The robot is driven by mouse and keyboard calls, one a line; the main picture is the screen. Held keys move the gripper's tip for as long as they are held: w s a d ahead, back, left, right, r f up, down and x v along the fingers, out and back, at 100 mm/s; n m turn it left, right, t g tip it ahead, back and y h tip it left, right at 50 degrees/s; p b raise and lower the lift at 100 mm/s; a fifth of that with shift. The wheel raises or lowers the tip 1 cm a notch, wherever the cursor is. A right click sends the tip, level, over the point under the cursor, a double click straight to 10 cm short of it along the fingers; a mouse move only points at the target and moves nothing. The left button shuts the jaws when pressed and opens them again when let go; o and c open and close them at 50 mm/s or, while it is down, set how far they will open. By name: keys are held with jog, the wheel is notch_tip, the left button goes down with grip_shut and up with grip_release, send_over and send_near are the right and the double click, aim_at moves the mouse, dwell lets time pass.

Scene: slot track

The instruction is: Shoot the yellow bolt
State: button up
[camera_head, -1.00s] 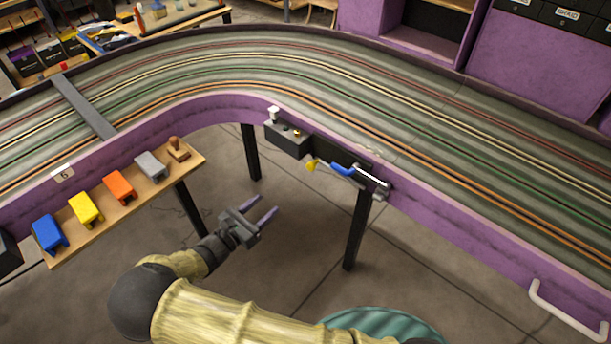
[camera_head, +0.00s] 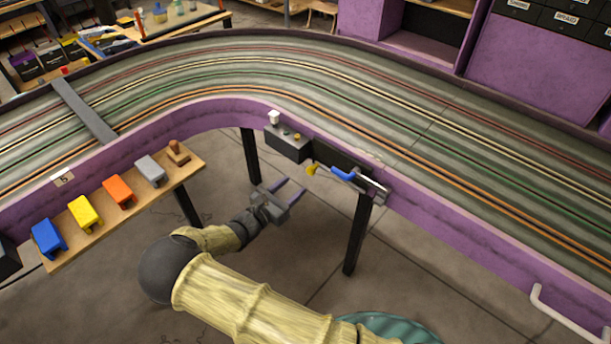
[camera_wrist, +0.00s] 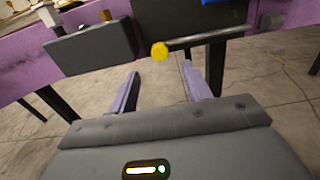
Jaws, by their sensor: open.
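The yellow bolt's yellow knob (camera_head: 312,169) sticks out from the purple side wall of the track, close to a blue handle (camera_head: 342,175) and metal rods at a dark plate. In the wrist view the yellow knob (camera_wrist: 160,51) is at the left end of a metal rod (camera_wrist: 210,37). My gripper (camera_head: 293,185) is open and empty, below and left of the knob in the head view. In the wrist view the knob appears just beyond the tips of my gripper (camera_wrist: 160,69), between them in the picture and not touched. Most of the blue handle is cut off there.
A grey box (camera_head: 288,143) with a white and a small yellow knob is on the wall left of the bolt. A black table leg (camera_head: 357,235) stands below it. A wooden shelf (camera_head: 60,255) with coloured blocks is at left. Floor space below is open.

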aim_at(309, 172)
jog(key=x, duration=0.7)
grip_shut()
